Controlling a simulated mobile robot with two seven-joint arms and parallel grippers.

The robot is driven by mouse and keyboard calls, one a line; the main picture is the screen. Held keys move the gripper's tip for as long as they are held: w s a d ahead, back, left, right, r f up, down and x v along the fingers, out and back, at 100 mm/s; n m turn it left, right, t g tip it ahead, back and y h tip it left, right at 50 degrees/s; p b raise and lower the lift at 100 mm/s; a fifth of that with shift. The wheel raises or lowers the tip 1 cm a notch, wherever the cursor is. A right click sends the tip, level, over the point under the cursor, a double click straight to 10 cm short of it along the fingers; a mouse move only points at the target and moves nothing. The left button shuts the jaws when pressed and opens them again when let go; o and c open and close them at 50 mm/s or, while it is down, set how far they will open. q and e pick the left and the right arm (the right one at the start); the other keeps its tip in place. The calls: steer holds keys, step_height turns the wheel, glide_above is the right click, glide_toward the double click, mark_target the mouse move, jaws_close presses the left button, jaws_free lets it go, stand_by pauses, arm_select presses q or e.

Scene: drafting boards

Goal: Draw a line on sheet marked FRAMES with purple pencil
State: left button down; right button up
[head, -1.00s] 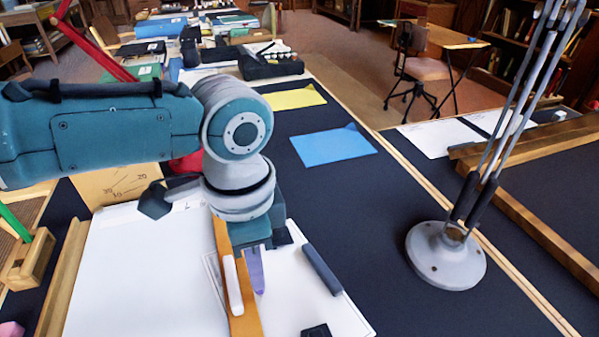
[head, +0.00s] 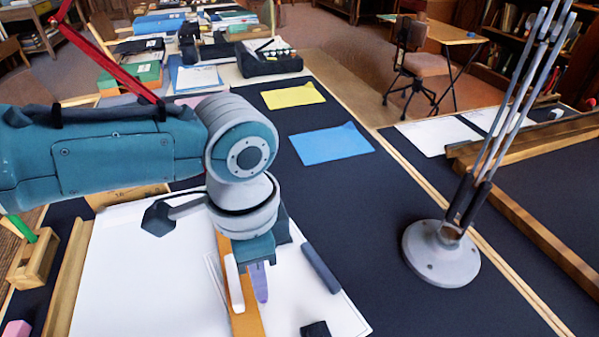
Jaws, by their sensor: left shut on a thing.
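My left gripper (head: 259,262) points down over the white paper (head: 150,275) at the front of the board. It is shut on a purple pencil (head: 260,285), whose lower part shows below the jaws. I cannot tell whether its tip touches the paper. No FRAMES marking is readable on the paper, and my arm hides part of it. My right gripper is not in view.
An orange-brown straightedge (head: 247,318) with a white piece (head: 234,284) lies left of the pencil. A dark grey cylinder (head: 320,269) and a black block (head: 316,329) lie to the right. A lamp base (head: 440,255) stands farther right. Blue (head: 331,144) and yellow (head: 293,95) sheets lie beyond.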

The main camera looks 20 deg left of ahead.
arm_select(q)
steer(key=shift+s, duration=0.1)
stand_by(0.3)
steer(key=shift+s+d+p, duration=0.3)
steer(key=shift+s+p, duration=0.05)
steer(key=shift+p, duration=0.1)
stand_by(0.3)
steer(key=shift+s+d+p, duration=0.25)
steer(key=shift+s+p, duration=0.1)
steer(key=shift+p, duration=0.1)
steer(key=shift+s+d, duration=0.1)
steer(key=shift+s+p, duration=0.15)
steer(key=shift+p, duration=0.15)
steer(key=shift+s+d, duration=0.2)
steer(key=shift+s, duration=0.05)
steer(key=shift+p, duration=0.3)
steer(key=shift+s+d, duration=0.25)
steer(key=shift+s, duration=0.1)
